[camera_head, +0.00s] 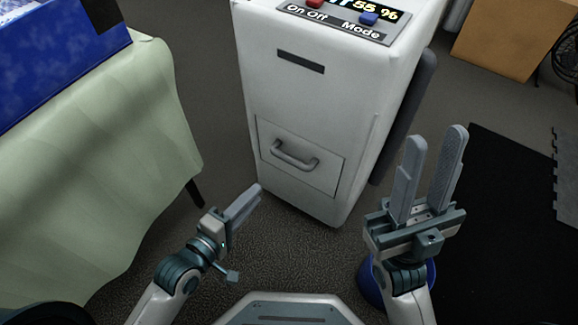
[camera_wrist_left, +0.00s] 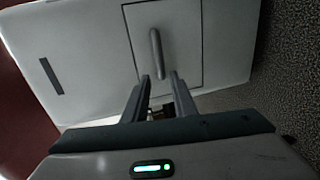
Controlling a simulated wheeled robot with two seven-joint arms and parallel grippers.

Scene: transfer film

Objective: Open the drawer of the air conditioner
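The white air conditioner (camera_head: 265,85) stands upright in the middle of the head view. Its drawer (camera_head: 325,175) is low on the front, flush with the panel, with a grey bar handle (camera_head: 295,155). My left gripper (camera_head: 254,193) is in front of and below the handle, apart from it. In the left wrist view, the handle (camera_wrist_left: 155,50) lies just beyond the two fingertips of my left gripper (camera_wrist_left: 160,77), which are spread with nothing between them. My right gripper (camera_head: 436,137) is open and empty, to the right of the air conditioner.
A table with a pale green cloth (camera_head: 110,150) is on the left, bearing a blue box (camera_head: 60,55). A blue round object (camera_head: 372,282) is partly hidden behind my right arm. A black mat (camera_head: 510,200) lies at right. Carpet is clear before the drawer.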

